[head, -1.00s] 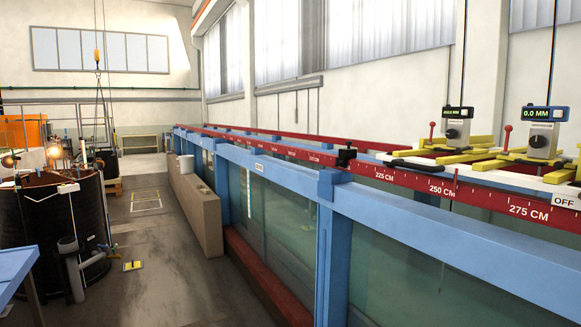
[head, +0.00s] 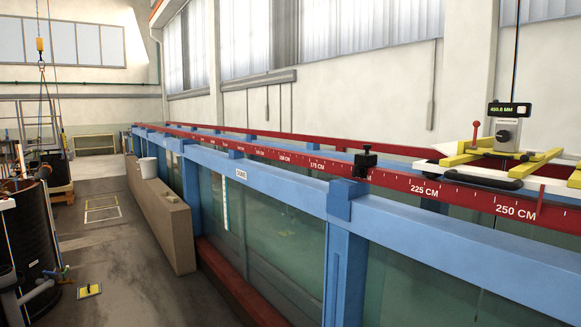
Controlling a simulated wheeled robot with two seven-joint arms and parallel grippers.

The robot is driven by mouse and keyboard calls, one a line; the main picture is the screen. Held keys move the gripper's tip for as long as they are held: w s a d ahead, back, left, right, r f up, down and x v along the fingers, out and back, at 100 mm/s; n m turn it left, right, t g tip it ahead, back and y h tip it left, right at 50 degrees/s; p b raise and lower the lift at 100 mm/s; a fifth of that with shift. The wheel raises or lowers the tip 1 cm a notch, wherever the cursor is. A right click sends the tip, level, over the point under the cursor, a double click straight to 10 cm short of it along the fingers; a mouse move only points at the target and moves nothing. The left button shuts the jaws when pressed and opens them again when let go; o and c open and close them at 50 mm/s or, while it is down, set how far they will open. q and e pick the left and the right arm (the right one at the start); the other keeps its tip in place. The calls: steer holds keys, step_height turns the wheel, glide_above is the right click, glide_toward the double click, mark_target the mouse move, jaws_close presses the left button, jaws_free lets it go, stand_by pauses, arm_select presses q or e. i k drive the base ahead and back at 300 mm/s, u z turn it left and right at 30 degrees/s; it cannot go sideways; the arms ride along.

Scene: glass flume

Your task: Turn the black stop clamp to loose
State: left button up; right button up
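The black stop clamp (head: 365,162) sits on the red scale rail (head: 400,181) of the flume, just left of the 225 CM mark. It has a small black knob on top. It is too small to tell whether it is loose or tight. Neither of my grippers shows in the head view.
A yellow and white carriage (head: 500,160) with a grey gauge (head: 507,134) reading about 450 MM stands on the rails at the right. The glass flume (head: 270,215) has blue beams. A low tan wall (head: 160,215) runs along its left side. The floor (head: 130,285) is partly clear; a black tank (head: 32,235) stands left.

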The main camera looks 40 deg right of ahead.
mark_target(356, 169)
steer(key=i, duration=2.05)
steer(key=z, duration=1.45)
steer(key=i, duration=1.15)
steer(key=z, duration=1.3)
steer(key=i, duration=0.2)
